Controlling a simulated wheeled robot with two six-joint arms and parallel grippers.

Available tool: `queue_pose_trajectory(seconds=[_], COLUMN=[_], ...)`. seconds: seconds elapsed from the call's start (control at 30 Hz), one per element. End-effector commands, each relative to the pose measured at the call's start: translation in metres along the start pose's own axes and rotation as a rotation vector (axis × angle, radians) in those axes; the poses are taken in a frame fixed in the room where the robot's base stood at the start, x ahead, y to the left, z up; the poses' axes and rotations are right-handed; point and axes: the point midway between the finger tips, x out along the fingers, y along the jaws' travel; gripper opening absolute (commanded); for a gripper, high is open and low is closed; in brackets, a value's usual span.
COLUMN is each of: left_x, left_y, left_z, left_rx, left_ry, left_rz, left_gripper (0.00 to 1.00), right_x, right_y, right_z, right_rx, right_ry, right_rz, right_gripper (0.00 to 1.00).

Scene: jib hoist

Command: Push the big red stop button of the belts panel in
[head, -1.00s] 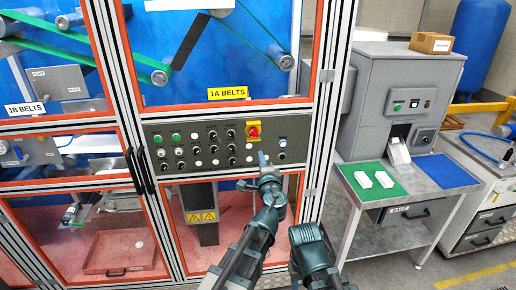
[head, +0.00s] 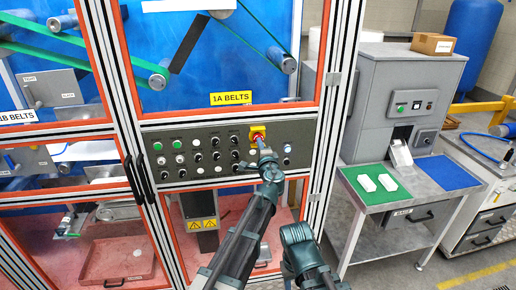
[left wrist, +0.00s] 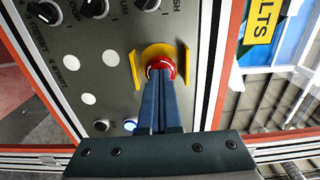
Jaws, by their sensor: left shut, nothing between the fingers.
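The big red stop button (head: 257,136) sits on a yellow backing at the upper right of the grey belts panel (head: 215,171), below the "1A BELTS" label. My left gripper (head: 263,149) is shut and empty, its fingertips at the button in the head view. In the left wrist view the red button (left wrist: 161,65) shows between two yellow side guards, and the shut fingers (left wrist: 158,80) point straight at it. The fingertips overlap its lower face, and I cannot tell whether they touch it or how far in it is. My right gripper does not show.
Several black knobs, white and green buttons (head: 177,144) and a lit button (head: 287,149) lie around it on the panel. Orange-framed doors (head: 316,110) surround the panel. A grey machine with a table (head: 440,176) stands to the right.

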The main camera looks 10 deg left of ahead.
Motion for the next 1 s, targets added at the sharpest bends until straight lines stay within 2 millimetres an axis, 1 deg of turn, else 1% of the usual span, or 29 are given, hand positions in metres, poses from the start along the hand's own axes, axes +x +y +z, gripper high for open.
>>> queue_pose_trajectory(seconds=[0.27, 0.4, 0.47, 0.83, 1.0], left_x=[0.002, 0.018, 0.022, 0.024, 0.015], left_y=[0.000, 0.000, 0.000, -0.002, -0.002], left_z=[0.000, -0.001, -0.001, 0.000, 0.003], left_rx=[0.000, 0.000, 0.001, 0.006, 0.005], left_ry=[0.000, 0.000, 0.000, -0.001, -0.002], left_rz=[0.000, 0.000, -0.001, -0.003, -0.004], left_gripper=[0.00, 0.00, 0.00, 0.00, 0.00], right_x=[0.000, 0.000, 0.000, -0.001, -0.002], right_y=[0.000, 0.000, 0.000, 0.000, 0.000], right_z=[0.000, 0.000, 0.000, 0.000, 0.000], right_rx=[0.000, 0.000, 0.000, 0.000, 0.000], right_ry=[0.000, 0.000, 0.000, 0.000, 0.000], right_rz=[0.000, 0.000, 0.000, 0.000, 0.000], right_gripper=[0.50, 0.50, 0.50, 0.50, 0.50])
